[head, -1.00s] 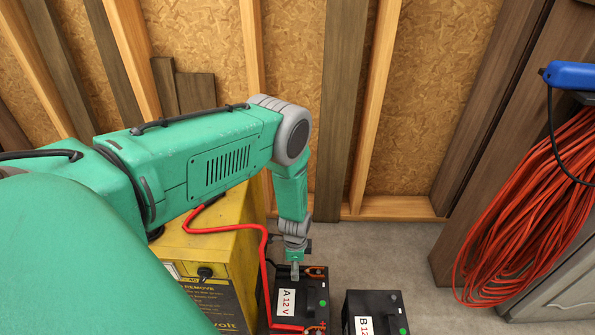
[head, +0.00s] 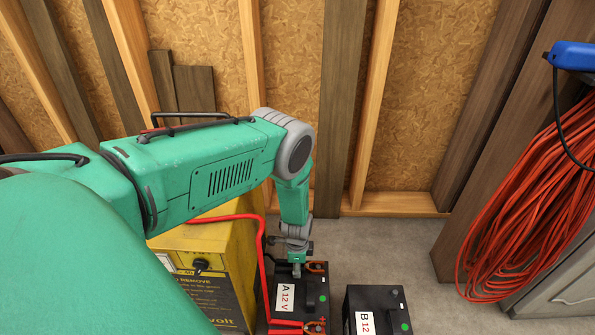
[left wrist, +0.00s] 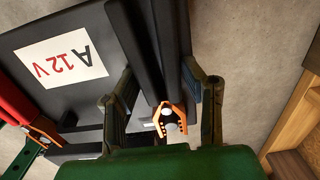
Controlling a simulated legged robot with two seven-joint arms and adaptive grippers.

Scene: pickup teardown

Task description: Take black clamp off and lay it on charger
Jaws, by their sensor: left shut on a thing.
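The black clamp (left wrist: 169,62) is between the two fingers of my left gripper (left wrist: 160,88) in the left wrist view. Its orange-metal jaws (left wrist: 168,118) are by a battery terminal; I cannot tell whether they still grip the post. My left gripper also shows in the head view (head: 295,266), pointing down at the back edge of battery A (head: 312,292), and is shut on the clamp. The yellow charger (head: 222,240) stands left of battery A, partly hidden by my left arm. My right gripper is not in view.
A red clamp (left wrist: 18,102) sits at battery A's other terminal, with a red cable (head: 262,260) running from the charger. Battery B (head: 375,305) stands to the right. A stud wall is behind; orange cord (head: 535,215) hangs at right. Grey floor lies clear between.

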